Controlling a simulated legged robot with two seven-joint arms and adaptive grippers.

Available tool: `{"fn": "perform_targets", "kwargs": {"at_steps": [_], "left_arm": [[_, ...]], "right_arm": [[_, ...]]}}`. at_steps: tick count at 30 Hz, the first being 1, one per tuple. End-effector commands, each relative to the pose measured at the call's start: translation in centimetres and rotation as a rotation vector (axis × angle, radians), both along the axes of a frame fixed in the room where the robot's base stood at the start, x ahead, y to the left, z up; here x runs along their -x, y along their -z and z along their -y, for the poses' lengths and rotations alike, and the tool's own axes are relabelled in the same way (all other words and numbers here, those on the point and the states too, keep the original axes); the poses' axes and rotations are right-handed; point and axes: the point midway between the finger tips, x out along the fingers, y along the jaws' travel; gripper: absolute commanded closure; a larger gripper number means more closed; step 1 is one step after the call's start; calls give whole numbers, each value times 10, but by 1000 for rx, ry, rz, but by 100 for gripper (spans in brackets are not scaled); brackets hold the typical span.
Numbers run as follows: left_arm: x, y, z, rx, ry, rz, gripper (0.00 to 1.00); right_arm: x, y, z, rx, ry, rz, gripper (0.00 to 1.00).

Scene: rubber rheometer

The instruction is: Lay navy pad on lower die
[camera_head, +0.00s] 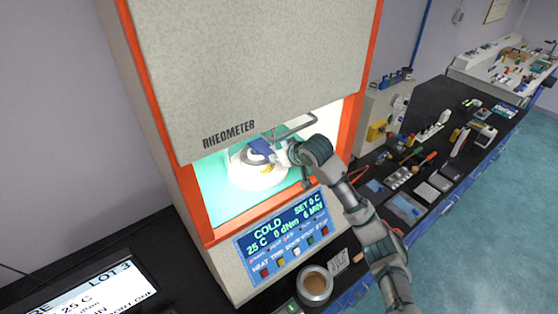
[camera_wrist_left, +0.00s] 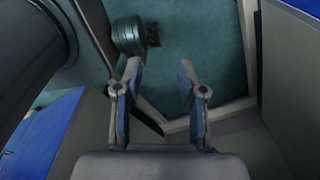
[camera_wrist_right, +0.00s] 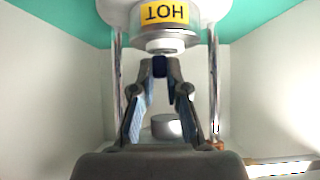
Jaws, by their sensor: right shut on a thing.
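The navy pad (camera_head: 260,146) is inside the rheometer chamber, held at the tips of my right gripper (camera_head: 284,153). In the right wrist view the pad (camera_wrist_right: 160,67) is a small dark blue piece between the fingertips of the right gripper (camera_wrist_right: 160,72). A grey cylindrical die (camera_wrist_right: 166,126) stands lower, behind the fingers, and the pad is apart from it. In the head view a pale round base (camera_head: 257,177) is below the pad, partly hidden. My left gripper (camera_wrist_left: 157,82) is open and empty; it is not visible in the head view.
A metal cylinder with a yellow HOT label (camera_wrist_right: 165,14) hangs just above the right fingertips. Metal rods (camera_wrist_right: 213,80) flank the fingers. The orange frame (camera_head: 352,125) edges the chamber opening. A cup (camera_head: 314,284) stands before the rheometer; the bench right (camera_head: 440,140) is cluttered.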

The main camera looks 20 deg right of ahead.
Motion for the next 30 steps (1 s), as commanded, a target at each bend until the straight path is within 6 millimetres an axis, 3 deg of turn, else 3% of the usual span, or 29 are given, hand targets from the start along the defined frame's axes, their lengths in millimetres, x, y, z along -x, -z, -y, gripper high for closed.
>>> {"fn": "perform_targets", "kwargs": {"at_steps": [6,15,28,29,30], "left_arm": [[0,4,13,15,1,0,60],[1,7,4,5,3,-1,60],[0,8,0,0,1,-1,60],[0,8,1,1,1,0,60],[0,8,2,2,0,0,60]], "right_arm": [[-5,10,-6,3,-1,0,100],[-4,24,-5,2,-1,0,100],[-4,27,-3,1,-1,0,100],[-4,27,-3,1,-1,0,82],[-4,27,-4,1,-1,0,72]]}}
